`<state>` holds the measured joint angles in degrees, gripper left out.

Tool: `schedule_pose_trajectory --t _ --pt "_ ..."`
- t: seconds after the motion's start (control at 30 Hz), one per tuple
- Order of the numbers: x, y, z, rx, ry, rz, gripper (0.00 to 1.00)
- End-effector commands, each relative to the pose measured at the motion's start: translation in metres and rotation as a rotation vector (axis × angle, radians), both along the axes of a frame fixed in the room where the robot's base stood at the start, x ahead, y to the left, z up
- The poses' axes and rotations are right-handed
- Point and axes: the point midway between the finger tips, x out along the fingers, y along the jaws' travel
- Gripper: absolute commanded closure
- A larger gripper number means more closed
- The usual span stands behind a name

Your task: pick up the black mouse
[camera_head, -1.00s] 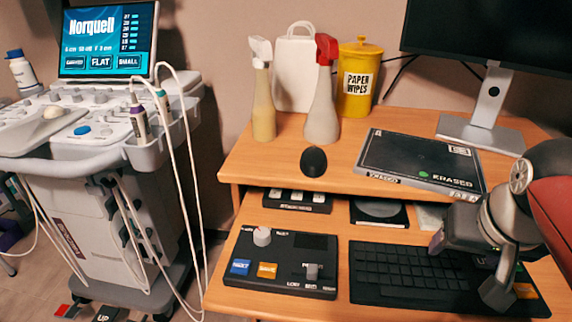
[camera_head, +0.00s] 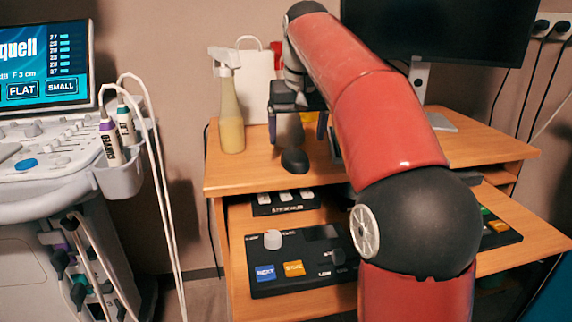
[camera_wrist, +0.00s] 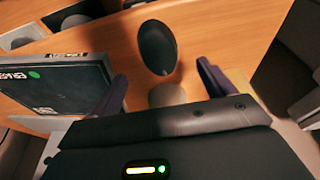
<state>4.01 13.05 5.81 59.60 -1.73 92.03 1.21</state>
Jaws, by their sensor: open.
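The black mouse (camera_head: 295,160) lies on the upper desk surface (camera_head: 225,178), close to its front edge. In the wrist view the mouse (camera_wrist: 157,47) is a dark oval just beyond the fingertips, roughly centred between them. My gripper (camera_head: 297,126) is open and empty, pointing down above and behind the mouse. Its two dark purple fingers also show in the wrist view (camera_wrist: 163,82), spread apart, with the mouse not between them. My arm hides much of the desk's right side.
A yellow spray bottle (camera_head: 231,115) stands left of my gripper, before a white bag (camera_head: 256,80). A black boxed device (camera_wrist: 60,85) lies beside the fingers. A grey rounded thing (camera_wrist: 167,95) shows between the fingers. The monitor (camera_head: 440,45) stands behind my arm.

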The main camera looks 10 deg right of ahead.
Motion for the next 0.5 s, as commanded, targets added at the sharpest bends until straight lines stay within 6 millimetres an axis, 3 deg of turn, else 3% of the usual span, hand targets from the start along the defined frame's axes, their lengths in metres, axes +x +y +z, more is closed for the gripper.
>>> schedule_pose_trajectory --t 0.4,0.5 --pt "0.012 0.0 -0.052 0.001 0.0 0.0 0.19" --pt "0.014 0.0 -0.055 0.001 -0.003 0.0 0.19"
